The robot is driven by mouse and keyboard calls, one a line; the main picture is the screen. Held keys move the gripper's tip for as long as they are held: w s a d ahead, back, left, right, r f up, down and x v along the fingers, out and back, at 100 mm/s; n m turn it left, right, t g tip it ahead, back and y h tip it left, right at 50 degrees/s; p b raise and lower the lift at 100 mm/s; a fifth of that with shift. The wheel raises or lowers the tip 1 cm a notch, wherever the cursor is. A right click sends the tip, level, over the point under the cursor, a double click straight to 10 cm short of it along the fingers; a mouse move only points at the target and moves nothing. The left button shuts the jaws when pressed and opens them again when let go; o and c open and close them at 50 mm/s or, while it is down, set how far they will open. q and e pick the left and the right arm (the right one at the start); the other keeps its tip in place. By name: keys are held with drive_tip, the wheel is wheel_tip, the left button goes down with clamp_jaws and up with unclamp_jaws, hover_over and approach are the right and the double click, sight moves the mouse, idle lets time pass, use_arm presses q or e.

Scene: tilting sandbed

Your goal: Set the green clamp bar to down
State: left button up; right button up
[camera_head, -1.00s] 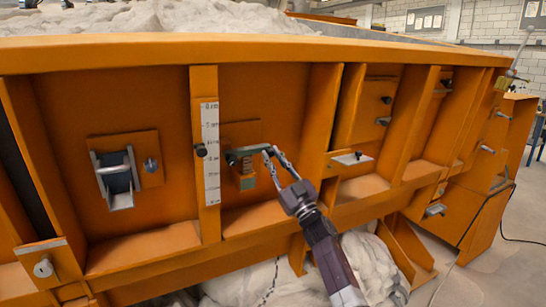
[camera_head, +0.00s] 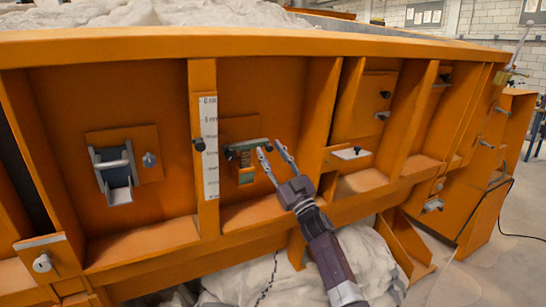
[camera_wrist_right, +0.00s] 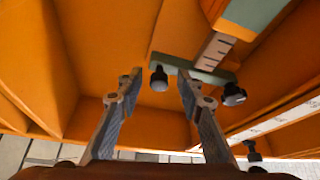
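The green clamp bar (camera_head: 246,145) is mounted across a small orange plate on the sandbed's side, right of the white scale strip. It lies nearly level, its right end slightly higher in the head view. A teal block with a pale strip (camera_head: 246,175) sits below it. In the right wrist view the bar (camera_wrist_right: 205,73) has a dark knob near each end. My right gripper (camera_head: 269,147) is open at the bar's right end. In the right wrist view its fingers (camera_wrist_right: 156,88) stand apart with one knob between them; contact is unclear. My left gripper is out of view.
The white scale strip (camera_head: 209,147) has a dark knob beside it. A metal latch (camera_head: 115,172) is on the left panel. An orange rib (camera_head: 315,120) and a small shelf with a white plate (camera_head: 351,153) stand right of the bar.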

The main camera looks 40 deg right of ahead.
drive_tip(key=v, duration=1.2)
drive_tip(key=a+f+m+g+h, duration=0.1)
drive_tip(key=a+f+g, duration=0.25)
drive_tip(key=f, duration=1.55)
drive_tip(key=a+f+m+g, duration=0.2)
drive_tip(key=f+g, duration=0.3)
drive_tip(key=f, duration=1.3)
drive_tip(key=s+a+f+g+y, duration=0.1)
drive_tip(key=s+a+f+g, duration=0.25)
drive_tip(key=s+f, duration=0.45)
drive_tip(key=s+a+f+g, duration=0.2)
drive_tip(key=s+a+f, duration=0.25)
drive_tip(key=f, duration=0.85)
drive_tip(key=s+a+f+n+g+y, duration=0.1)
drive_tip(key=s+a+f+g, duration=0.2)
drive_tip(key=s, duration=0.9)
drive_tip(key=s+a+f+n+g, duration=0.1)
drive_tip(key=s+a+f+g, duration=0.2)
drive_tip(key=s+a+f, duration=0.5)
drive_tip(key=s+a+f+n+g+y, duration=0.1)
drive_tip(key=s+a+f+g, duration=0.2)
drive_tip(key=s, duration=1.4)
wheel_tip(320, 180, down, 5)
drive_tip(key=a, duration=0.3)
drive_tip(key=shift+s+g+y+p, duration=0.2)
drive_tip(key=shift+g+y+p, duration=0.1)
drive_tip(key=shift+p, duration=0.05)
drive_tip(key=shift+r, duration=0.15)
